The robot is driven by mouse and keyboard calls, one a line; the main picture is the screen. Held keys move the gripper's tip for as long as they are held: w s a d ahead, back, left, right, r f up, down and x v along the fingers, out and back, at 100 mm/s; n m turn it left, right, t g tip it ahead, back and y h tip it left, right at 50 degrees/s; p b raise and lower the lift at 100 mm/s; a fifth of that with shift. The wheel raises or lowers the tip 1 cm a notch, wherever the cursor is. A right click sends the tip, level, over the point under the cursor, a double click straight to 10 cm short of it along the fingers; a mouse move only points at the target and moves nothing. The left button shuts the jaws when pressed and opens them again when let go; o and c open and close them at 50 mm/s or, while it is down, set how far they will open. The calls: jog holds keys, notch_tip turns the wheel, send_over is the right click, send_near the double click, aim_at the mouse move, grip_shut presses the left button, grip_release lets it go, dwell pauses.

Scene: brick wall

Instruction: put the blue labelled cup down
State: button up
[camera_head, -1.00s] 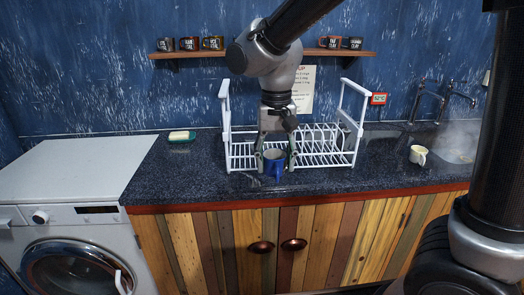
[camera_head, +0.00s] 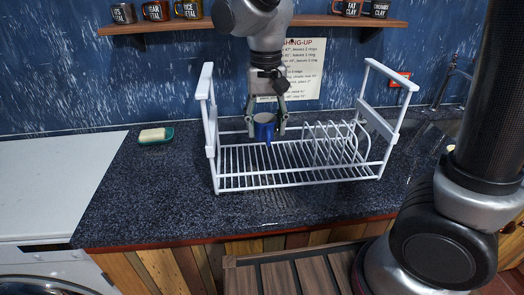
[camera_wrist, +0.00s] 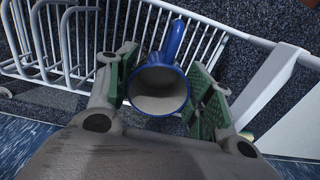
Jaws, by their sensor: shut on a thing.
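The blue cup (camera_head: 264,127) is between the two fingers of my gripper (camera_head: 265,131), above the back left part of the white dish rack (camera_head: 230,187). In the wrist view the cup (camera_wrist: 158,88) shows its pale, empty inside, with its handle toward the rack's wires. The green finger pads of my gripper (camera_wrist: 161,97) are on both sides of the cup. The cup looks upright. I cannot tell whether its base touches the rack. No label on it is readable.
A green soap dish (camera_head: 155,136) with a pale bar stands left of the rack. A wall shelf (camera_head: 180,25) with labelled cups is above. Plate slots (camera_head: 330,142) fill the rack's right half. The dark worktop (camera_head: 130,200) is clear at front left.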

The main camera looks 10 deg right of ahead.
notch_tip(320, 180, down, 10)
jog(key=shift+r, duration=0.2)
jog(key=shift+f, duration=0.15)
jog(key=o, duration=1.1)
notch_tip(320, 180, up, 12)
jog(key=shift+r, duration=0.2)
